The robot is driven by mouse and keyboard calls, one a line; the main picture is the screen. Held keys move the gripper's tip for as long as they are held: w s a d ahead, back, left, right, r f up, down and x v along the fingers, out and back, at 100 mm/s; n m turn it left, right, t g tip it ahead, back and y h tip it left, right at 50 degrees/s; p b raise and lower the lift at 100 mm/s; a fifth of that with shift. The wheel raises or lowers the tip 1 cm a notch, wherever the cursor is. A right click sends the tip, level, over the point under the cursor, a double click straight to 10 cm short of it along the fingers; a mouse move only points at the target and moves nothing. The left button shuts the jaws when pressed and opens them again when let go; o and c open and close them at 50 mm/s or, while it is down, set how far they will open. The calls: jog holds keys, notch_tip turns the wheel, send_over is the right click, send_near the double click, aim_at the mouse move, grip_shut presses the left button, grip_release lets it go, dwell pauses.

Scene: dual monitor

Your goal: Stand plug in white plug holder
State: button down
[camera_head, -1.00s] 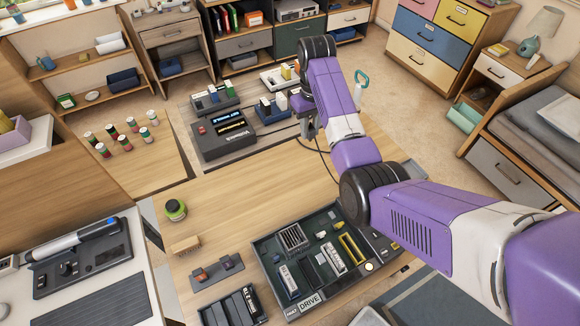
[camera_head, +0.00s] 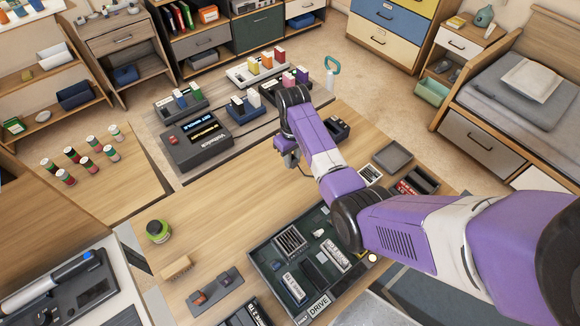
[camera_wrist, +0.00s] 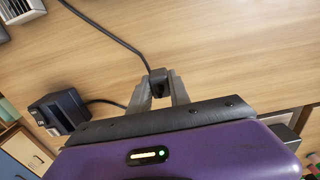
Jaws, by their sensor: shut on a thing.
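My gripper (camera_wrist: 159,88) is shut on a small black plug (camera_wrist: 158,76) in the wrist view, with a dark cable (camera_wrist: 112,38) running from it to the upper left. In the head view my gripper (camera_head: 292,160) is over the far part of the wooden table; the plug is too small to make out there. A white holder (camera_head: 236,77) with upright coloured blocks stands on the back bench, well beyond my gripper. I cannot tell whether it is the plug holder.
A black box (camera_wrist: 60,112) with a cord lies near my gripper; it also shows in the head view (camera_head: 336,130). A dark parts tray (camera_head: 262,262) fills the table's front. A dark device (camera_head: 200,145) sits on the back bench. The table's left middle is clear.

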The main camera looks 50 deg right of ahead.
notch_tip(320, 180, down, 4)
jog(key=b, duration=0.3)
jog(key=shift+r, duration=0.1)
jog(key=c, duration=1.2)
grip_release()
